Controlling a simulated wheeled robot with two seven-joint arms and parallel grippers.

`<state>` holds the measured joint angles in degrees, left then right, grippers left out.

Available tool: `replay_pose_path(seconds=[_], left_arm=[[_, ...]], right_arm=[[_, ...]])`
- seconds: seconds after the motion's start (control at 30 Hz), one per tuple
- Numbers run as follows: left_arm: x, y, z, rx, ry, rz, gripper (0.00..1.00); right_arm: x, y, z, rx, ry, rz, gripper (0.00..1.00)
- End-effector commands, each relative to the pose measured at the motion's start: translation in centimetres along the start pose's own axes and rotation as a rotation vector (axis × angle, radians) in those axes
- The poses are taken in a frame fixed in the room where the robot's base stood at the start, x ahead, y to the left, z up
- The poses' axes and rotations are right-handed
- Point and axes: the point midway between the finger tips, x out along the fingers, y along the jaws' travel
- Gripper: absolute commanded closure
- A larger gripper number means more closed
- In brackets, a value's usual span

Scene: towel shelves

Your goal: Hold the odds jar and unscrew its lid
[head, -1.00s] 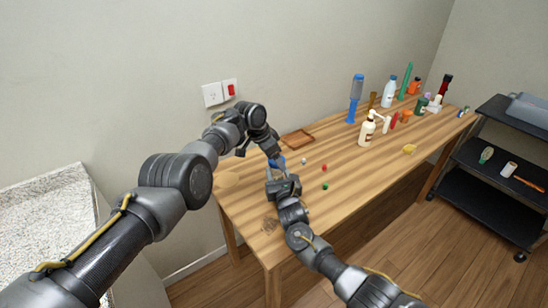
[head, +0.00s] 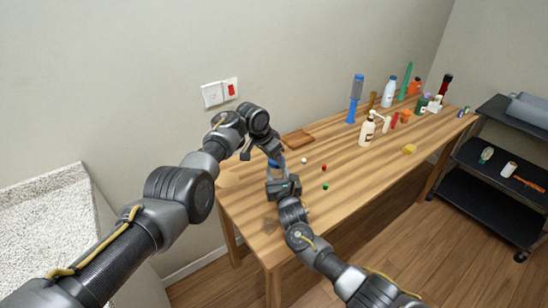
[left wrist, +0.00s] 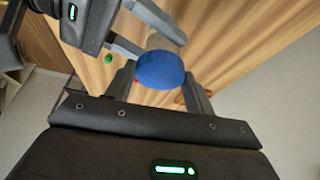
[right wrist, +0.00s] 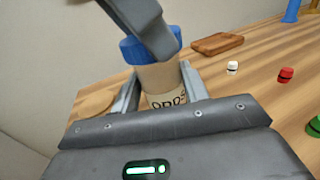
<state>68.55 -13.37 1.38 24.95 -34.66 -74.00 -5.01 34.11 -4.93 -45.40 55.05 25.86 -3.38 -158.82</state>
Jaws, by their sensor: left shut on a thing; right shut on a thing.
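The odds jar (right wrist: 162,80) is a pale, upright jar with dark lettering, seen in the right wrist view. Its blue lid (left wrist: 159,70) sits on top and also shows in the head view (head: 273,163). My left gripper (head: 279,155) comes down from above and is shut on the lid. My right gripper (head: 276,176) is shut on the jar body below the lid, one finger on each side. My grippers hide much of the jar in the head view. I cannot tell how far the lid is turned.
Small loose caps, white (right wrist: 233,67), red (right wrist: 285,75) and green (head: 325,187), lie to the right on the wooden table (head: 350,170). A brown wooden tray (head: 298,138) lies behind. Several bottles, including a cream pump bottle (head: 367,130), stand farther back. The table front is mostly clear.

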Motion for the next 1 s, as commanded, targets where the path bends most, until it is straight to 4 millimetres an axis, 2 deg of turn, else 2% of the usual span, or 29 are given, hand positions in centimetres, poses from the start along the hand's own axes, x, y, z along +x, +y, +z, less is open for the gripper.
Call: replay_pose_path(seconds=[0.13, 0.47, 0.7, 1.0], left_arm=[[-0.1, -0.21, 0.04, -0.08, 0.003, -0.037, 0.78], [-0.1, -0.23, 0.06, -0.107, 0.003, -0.049, 0.78], [-0.14, -0.03, 0.03, -0.315, 0.005, -0.139, 0.78], [-0.12, 0.01, 0.01, -0.345, 0.004, -0.151, 0.78]], right_arm=[[-0.09, 0.04, -0.13, 0.0, 0.001, 0.001, 0.78], [-0.1, 0.06, -0.15, 0.0, 0.001, 0.001, 0.78], [-0.1, 0.08, -0.15, 0.0, 0.001, 0.001, 0.78], [-0.1, 0.05, -0.16, 0.0, 0.001, 0.0, 0.78]])
